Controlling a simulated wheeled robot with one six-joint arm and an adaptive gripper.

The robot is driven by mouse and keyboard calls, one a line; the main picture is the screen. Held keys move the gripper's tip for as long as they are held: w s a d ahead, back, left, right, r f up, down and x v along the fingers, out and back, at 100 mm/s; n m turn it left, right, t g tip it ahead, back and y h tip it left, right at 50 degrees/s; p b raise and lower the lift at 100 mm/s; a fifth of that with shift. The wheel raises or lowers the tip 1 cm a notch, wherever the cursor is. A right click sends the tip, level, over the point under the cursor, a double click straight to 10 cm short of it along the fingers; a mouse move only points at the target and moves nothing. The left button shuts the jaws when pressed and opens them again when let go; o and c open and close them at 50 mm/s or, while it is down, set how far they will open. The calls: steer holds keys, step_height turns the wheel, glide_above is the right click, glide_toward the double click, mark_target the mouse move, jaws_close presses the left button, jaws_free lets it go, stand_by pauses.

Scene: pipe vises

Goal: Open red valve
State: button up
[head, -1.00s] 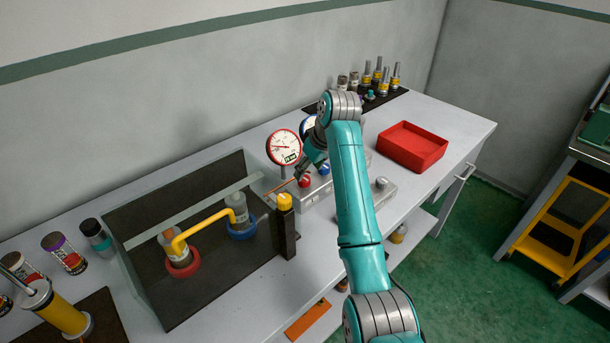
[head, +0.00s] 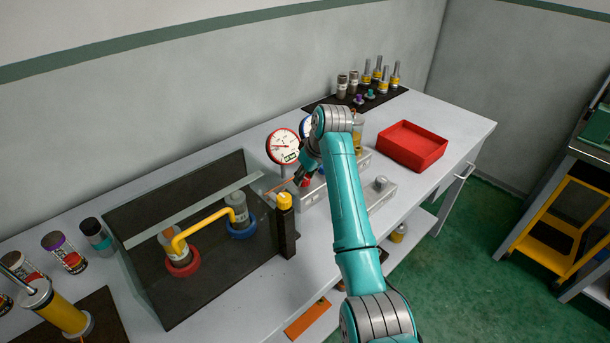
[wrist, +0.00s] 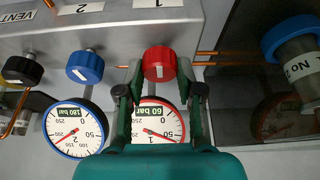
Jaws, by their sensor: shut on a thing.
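The red valve (wrist: 159,63) is a ribbed round knob with a white label on the grey manifold block (wrist: 118,28). In the wrist view, my gripper (wrist: 160,74) has one finger on each side of the red knob, shut on it. In the head view, my gripper (head: 307,172) reaches down to the manifold and mostly covers the red valve (head: 304,182). The red-rimmed gauge (wrist: 157,136), marked 60 bar, sits beside the knob, partly hidden by my gripper. How far the knob is turned cannot be told.
A blue-rimmed gauge (wrist: 76,130) is close by. A dark open box (head: 205,265) with a yellow pipe stands left, a red tray (head: 412,146) right.

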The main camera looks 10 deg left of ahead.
steer(key=shift+n, duration=0.4)
steer(key=n+g, duration=0.1)
steer(key=n, duration=0.1)
steer(key=shift+w+n+y, duration=0.1)
steer(key=shift+n+y, duration=0.2)
steer(key=shift+n, duration=0.1)
steer(key=n+g, duration=0.1)
steer(key=n, duration=0.2)
steer(key=shift+d+n+g, duration=0.1)
steer(key=shift+n+g, duration=0.2)
steer(key=n+g, duration=0.2)
steer(key=n, duration=0.4)
steer(key=shift+w, duration=0.15)
steer(key=shift+n, duration=0.3)
steer(key=o, duration=1.2)
steer(key=shift+c, duration=0.2)
